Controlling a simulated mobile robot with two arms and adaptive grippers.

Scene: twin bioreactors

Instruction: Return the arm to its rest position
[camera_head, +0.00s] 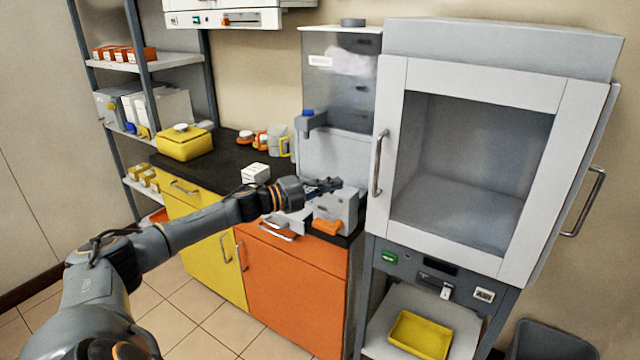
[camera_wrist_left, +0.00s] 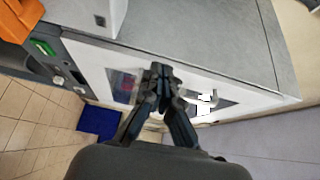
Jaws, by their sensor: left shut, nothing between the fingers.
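My left arm reaches in from the lower left of the head view, stretched out over the counter. My left gripper (camera_head: 326,185) is at its end, in front of the grey box-shaped device on the counter (camera_head: 338,207). In the left wrist view the two dark fingers of the gripper (camera_wrist_left: 160,72) come together at their tips, shut and empty. Behind them is a white-framed cabinet front with a silver handle (camera_wrist_left: 203,98). I cannot tell whether the gripper touches anything. My right gripper is not in view.
A tall cabinet with a white-framed window (camera_head: 480,150) stands right of the gripper, its handle (camera_head: 379,163) sticking out. A dark-topped counter holds a yellow box (camera_head: 185,143), a small white box (camera_head: 255,173) and a clear-fronted tank (camera_head: 341,80). Tiled floor is open in front.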

